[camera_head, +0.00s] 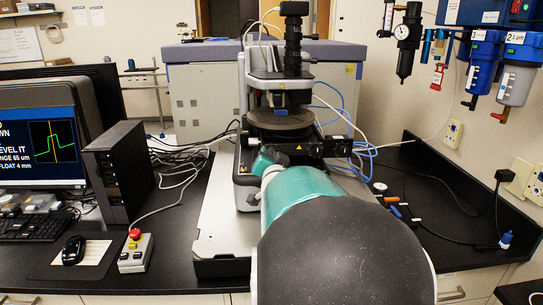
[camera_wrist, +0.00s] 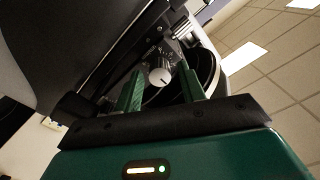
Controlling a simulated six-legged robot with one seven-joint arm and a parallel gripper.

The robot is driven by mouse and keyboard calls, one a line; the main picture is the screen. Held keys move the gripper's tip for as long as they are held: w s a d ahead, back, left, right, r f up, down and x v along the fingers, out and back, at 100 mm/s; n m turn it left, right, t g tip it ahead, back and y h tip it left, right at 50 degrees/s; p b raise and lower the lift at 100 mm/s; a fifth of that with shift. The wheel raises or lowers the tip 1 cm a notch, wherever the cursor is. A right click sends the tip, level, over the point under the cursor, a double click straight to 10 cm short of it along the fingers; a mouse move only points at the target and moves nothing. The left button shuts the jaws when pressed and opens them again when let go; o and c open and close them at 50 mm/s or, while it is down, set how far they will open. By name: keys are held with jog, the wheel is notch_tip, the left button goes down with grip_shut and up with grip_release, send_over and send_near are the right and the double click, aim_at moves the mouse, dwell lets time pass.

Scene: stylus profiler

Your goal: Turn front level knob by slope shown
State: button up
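The stylus profiler (camera_head: 284,120) stands on the bench with a dark round stage under a black camera column. In the wrist view a pale round knob (camera_wrist: 160,76) with a dark mark shows between my green fingertips. My gripper (camera_wrist: 161,70) is open, its fingers apart on either side of the knob in the picture; I cannot tell whether they reach around it. In the head view my gripper (camera_head: 266,160) is at the profiler's front, and the knob is hidden. The monitor (camera_head: 40,135) reads "LEVEL IT" and shows a green stepped trace, its right end higher than its left.
A control box with a red button (camera_head: 135,252), a mouse (camera_head: 74,250) and a black tower (camera_head: 120,172) stand at left. Blue cables (camera_head: 365,150) and small tools (camera_head: 396,211) lie at right. Filters (camera_head: 485,60) hang on the right wall.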

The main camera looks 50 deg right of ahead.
grip_shut()
jog(key=n, duration=0.7)
jog(key=shift+n, duration=0.3)
jog(key=n, duration=0.7)
jog(key=shift+o, duration=0.6)
grip_release()
